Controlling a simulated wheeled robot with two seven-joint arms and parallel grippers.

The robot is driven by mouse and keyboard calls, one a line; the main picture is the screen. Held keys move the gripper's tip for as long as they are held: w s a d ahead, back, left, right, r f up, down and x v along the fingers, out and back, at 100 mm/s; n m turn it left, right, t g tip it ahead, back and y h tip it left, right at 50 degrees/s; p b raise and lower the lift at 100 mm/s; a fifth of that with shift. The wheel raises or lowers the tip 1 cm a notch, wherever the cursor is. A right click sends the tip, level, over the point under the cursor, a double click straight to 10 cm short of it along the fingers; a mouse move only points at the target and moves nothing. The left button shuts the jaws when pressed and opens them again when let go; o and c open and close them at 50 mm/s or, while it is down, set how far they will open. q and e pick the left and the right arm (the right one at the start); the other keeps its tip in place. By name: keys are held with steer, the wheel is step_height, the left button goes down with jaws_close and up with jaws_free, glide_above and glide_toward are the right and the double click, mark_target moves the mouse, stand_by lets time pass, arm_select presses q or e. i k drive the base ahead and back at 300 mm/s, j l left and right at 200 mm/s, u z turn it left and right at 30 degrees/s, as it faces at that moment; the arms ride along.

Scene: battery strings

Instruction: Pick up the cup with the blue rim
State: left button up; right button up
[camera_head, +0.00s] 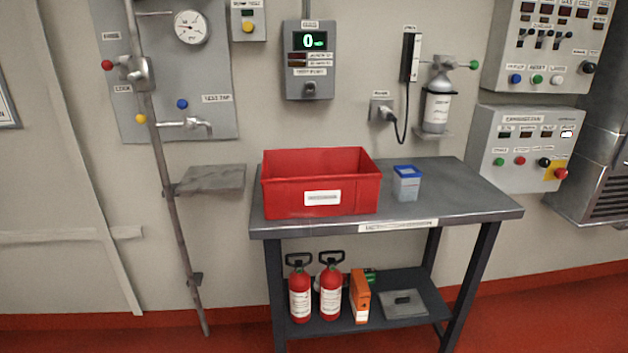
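A cup with a blue rim (406,184) stands upright on the grey metal table (460,205). Its body is pale grey-white and squarish, with the blue band around its top. It stands just right of the red bin, with a small gap between them. Neither of my grippers shows in the head view, and nothing is holding the cup.
A red open bin (280,198) takes up the table's left half. The tabletop right of the cup is clear. Two red fire extinguishers (301,295) and an orange box (360,296) stand on the lower shelf (420,322). Control panels (528,145) hang on the wall behind.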

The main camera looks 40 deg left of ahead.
mark_target(406, 178)
steer(key=u, duration=0.65)
